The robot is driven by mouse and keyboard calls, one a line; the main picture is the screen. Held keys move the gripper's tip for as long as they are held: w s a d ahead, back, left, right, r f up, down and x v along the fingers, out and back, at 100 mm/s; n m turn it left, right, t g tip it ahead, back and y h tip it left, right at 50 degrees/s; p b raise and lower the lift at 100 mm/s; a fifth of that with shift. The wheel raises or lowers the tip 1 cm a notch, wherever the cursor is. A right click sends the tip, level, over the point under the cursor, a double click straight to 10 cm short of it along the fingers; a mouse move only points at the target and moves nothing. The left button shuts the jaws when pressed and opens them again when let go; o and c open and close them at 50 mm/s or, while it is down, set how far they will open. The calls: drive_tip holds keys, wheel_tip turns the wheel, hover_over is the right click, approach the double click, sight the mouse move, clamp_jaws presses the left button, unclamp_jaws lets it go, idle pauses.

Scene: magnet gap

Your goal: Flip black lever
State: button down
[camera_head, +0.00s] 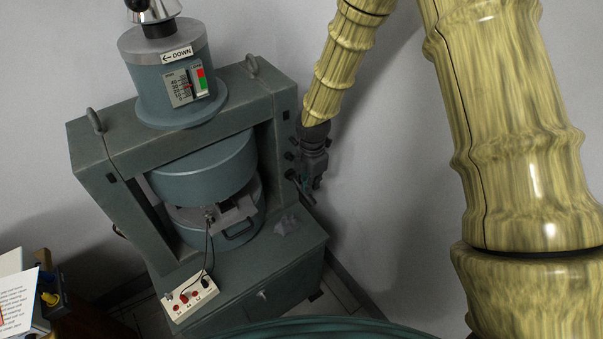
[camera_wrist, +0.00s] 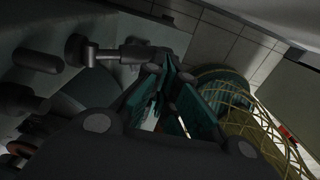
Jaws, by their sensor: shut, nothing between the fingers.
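My gripper (camera_head: 311,184) is at the right side of the large grey-green magnet machine (camera_head: 90,148). In the wrist view its teal fingers (camera_wrist: 169,68) are together with nothing between them. A dark lever (camera_wrist: 112,53) sticks out from the machine's side in that view, with its end right beside the fingertips. I cannot tell whether they touch. Another dark knob or lever (camera_wrist: 37,60) is farther left.
A white panel with red and black sockets (camera_head: 190,297) and cables sits on the machine's front ledge. A table with papers (camera_head: 18,298) is at the lower left. A wall (camera_head: 395,190) stands behind, and tiled floor (camera_wrist: 225,42) shows beside the machine.

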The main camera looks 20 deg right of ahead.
drive_tip(key=r+p, duration=0.2)
drive_tip(key=r, duration=0.1)
drive_tip(key=s+r+p, duration=0.1)
drive_tip(key=r+p, duration=0.1)
drive_tip(key=shift+s+d+r, duration=0.1)
drive_tip(key=shift+d+r, duration=0.1)
drive_tip(key=shift+d, duration=0.05)
idle(0.7)
drive_tip(key=s+a+f+m+y, duration=0.1)
drive_tip(key=s+a+f+m, duration=0.1)
drive_tip(key=s+f+m, duration=0.5)
drive_tip(key=s+d+f+m, duration=0.1)
drive_tip(key=s+f+m, duration=0.3)
drive_tip(key=s, duration=0.5)
drive_tip(key=s+d+f+m, duration=0.2)
drive_tip(key=s+f+m, duration=0.2)
drive_tip(key=s, duration=0.5)
drive_tip(key=s+d+f+m+h, duration=0.1)
drive_tip(key=s+d+f+m, duration=0.1)
drive_tip(key=s+f+m, duration=0.2)
drive_tip(key=s+m, duration=0.3)
drive_tip(key=s, duration=0.2)
drive_tip(key=shift+s, duration=0.3)
drive_tip(key=shift+f, duration=0.1)
